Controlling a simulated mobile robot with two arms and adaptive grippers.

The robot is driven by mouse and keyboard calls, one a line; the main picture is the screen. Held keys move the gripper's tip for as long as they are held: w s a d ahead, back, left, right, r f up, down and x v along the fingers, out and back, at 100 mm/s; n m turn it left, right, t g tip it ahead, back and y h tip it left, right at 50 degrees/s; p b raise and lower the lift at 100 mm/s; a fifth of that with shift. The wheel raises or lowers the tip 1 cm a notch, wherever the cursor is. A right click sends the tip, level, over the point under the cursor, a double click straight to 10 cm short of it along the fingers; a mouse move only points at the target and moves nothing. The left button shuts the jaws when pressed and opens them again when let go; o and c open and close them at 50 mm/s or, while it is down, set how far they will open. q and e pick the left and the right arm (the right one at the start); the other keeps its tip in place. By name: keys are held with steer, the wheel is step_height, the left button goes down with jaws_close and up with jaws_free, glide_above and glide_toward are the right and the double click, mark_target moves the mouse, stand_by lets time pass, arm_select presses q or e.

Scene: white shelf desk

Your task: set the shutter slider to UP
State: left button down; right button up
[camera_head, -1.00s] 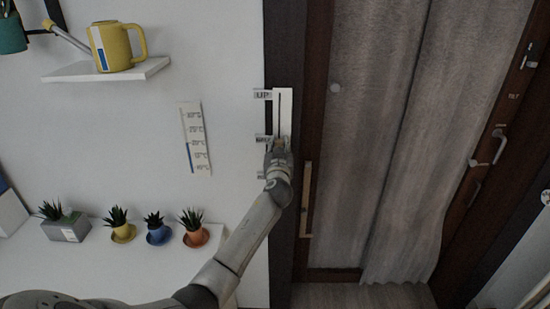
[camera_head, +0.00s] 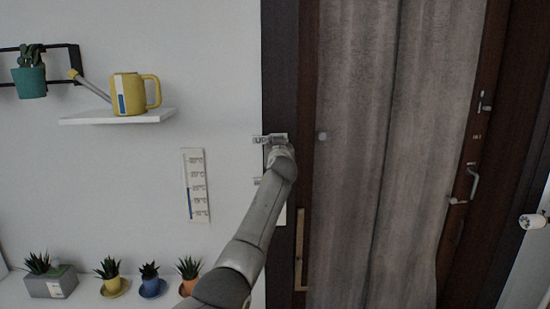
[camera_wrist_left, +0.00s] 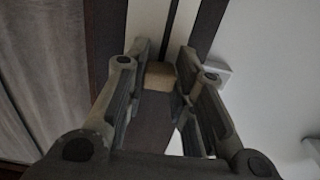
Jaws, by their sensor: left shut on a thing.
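The shutter slider's white panel (camera_head: 282,215) stands on the dark post beside the wall, mostly hidden behind my left arm. Its UP label (camera_head: 261,140) sticks out to the left at the top, and a lower label (camera_head: 257,181) shows beside my arm. My left gripper (camera_head: 279,145) is level with the UP label. In the left wrist view, my left gripper (camera_wrist_left: 158,78) is shut on a tan slider knob (camera_wrist_left: 160,75), which sits between its fingers. The knob is hidden in the head view. My right gripper is not in view.
A grey curtain (camera_head: 360,150) in a dark frame is to the right. A wall thermometer (camera_head: 195,186) hangs to the left. A yellow watering can (camera_head: 130,94) stands on a wall shelf (camera_head: 90,119). Several potted plants stand lower left.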

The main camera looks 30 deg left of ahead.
arm_select(q)
steer(key=shift+r, duration=0.5)
steer(key=shift+r, duration=0.15)
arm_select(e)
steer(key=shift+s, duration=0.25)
arm_select(q)
steer(key=c, duration=1.5)
jaws_free()
steer(key=o, duration=0.3)
steer(key=shift+f, duration=0.2)
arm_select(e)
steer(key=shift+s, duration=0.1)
arm_select(q)
steer(key=shift+f, duration=0.15)
steer(key=v, duration=1.2)
